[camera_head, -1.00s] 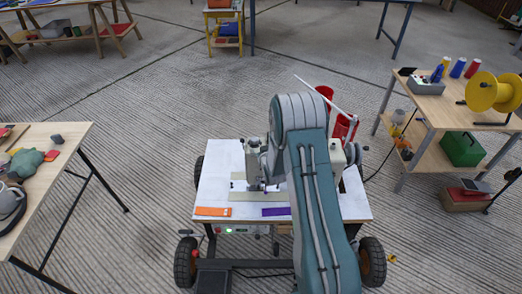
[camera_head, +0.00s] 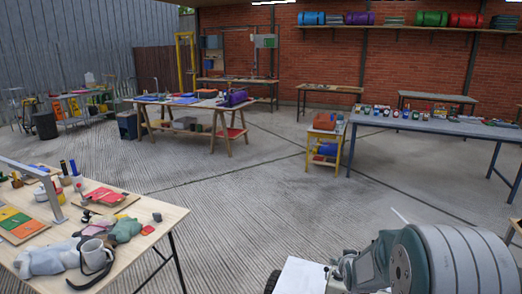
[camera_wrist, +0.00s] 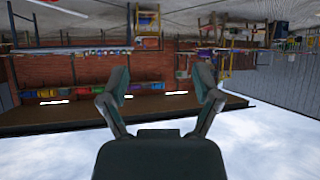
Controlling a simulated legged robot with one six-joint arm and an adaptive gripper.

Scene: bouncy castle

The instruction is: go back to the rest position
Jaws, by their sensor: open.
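My gripper (camera_wrist: 162,82) is open in the wrist view, its two dark fingers spread apart with nothing between them. The wrist view is upside down, with sky at the bottom and the floor at the top. In the head view a thick grey and teal part of my arm (camera_head: 440,262) fills the lower right corner. My gripper does not show in the head view.
A wooden table (camera_head: 165,222) with a mug and cloths stands at the left. A small yellow stand (camera_head: 340,158) and a long blue-legged table (camera_head: 455,127) stand farther off. Ribbed floor (camera_head: 250,190) between them is clear. A shelf (camera_head: 420,30) of coloured rolls runs along the brick wall.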

